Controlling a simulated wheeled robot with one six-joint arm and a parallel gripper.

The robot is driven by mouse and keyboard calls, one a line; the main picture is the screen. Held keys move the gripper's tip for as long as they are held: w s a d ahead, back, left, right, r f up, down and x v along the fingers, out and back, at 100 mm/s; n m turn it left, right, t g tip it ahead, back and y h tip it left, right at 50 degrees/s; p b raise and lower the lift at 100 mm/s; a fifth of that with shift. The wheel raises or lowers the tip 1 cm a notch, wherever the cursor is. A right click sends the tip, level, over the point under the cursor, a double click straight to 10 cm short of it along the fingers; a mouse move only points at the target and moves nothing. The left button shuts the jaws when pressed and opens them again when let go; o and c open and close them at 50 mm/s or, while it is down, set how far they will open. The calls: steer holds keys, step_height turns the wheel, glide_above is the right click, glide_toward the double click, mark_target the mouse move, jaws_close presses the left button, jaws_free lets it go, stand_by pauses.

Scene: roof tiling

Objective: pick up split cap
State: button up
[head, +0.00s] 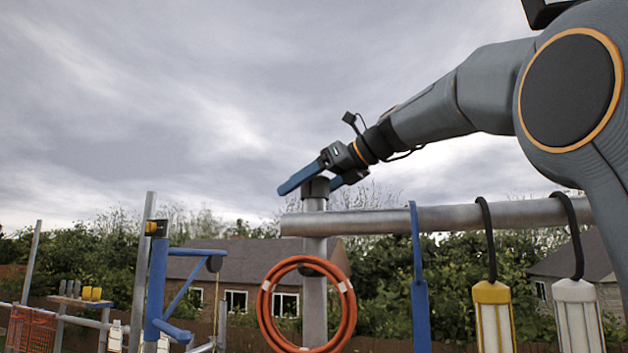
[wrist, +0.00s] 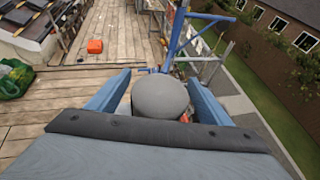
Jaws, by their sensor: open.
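A dark grey cap (head: 316,187), which I take to be the split cap, sits on top of an upright metal post (head: 314,245). In the wrist view a round grey top (wrist: 160,97), apparently the same cap, lies between my two blue fingers. My gripper (head: 309,184) is open at the height of the cap, one finger on each side. It also shows in the wrist view (wrist: 160,79), with a narrow gap on both sides of the grey top. The cap's lower part is hidden in the wrist view.
A horizontal pipe (head: 440,218) runs right from the post. A blue strap (head: 420,310) and two lamps (head: 493,318) hang from it. An orange hose coil (head: 266,315) hangs at the post. A blue hoist frame (head: 157,280) stands left. Wooden decking (wrist: 90,85) lies below.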

steer(key=c, duration=1.1)
steer(key=shift+r, duration=0.15)
